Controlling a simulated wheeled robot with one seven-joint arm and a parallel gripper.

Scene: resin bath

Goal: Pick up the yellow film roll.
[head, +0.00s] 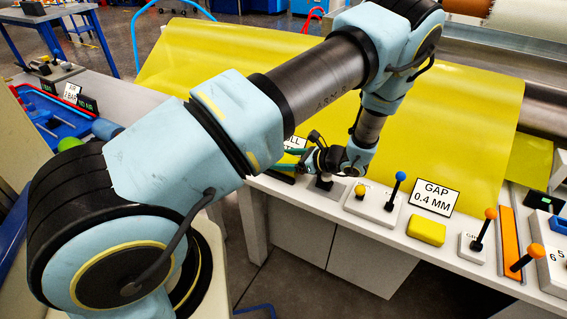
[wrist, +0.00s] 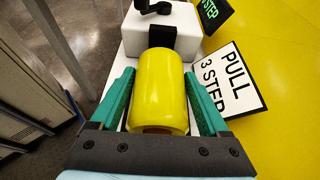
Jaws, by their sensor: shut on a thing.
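The yellow film roll (wrist: 160,90) fills the middle of the wrist view, its open core end facing the palm. My gripper (wrist: 160,76) has one green finger along each side of it and is shut on it. In the head view my gripper (head: 291,158) is low over the bench's front edge, left of the lever boxes. There the roll is hard to make out against the yellow sheet and behind my wrist. I cannot tell whether the roll still touches the bench.
A white block with a black part (wrist: 183,35) stands just beyond the roll. A "PULL 3 STEP" sign (wrist: 228,85) is close on the right. Lever boxes (head: 376,207), a "GAP 0.4 MM" sign (head: 433,198) and a yellow block (head: 426,230) line the bench edge.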

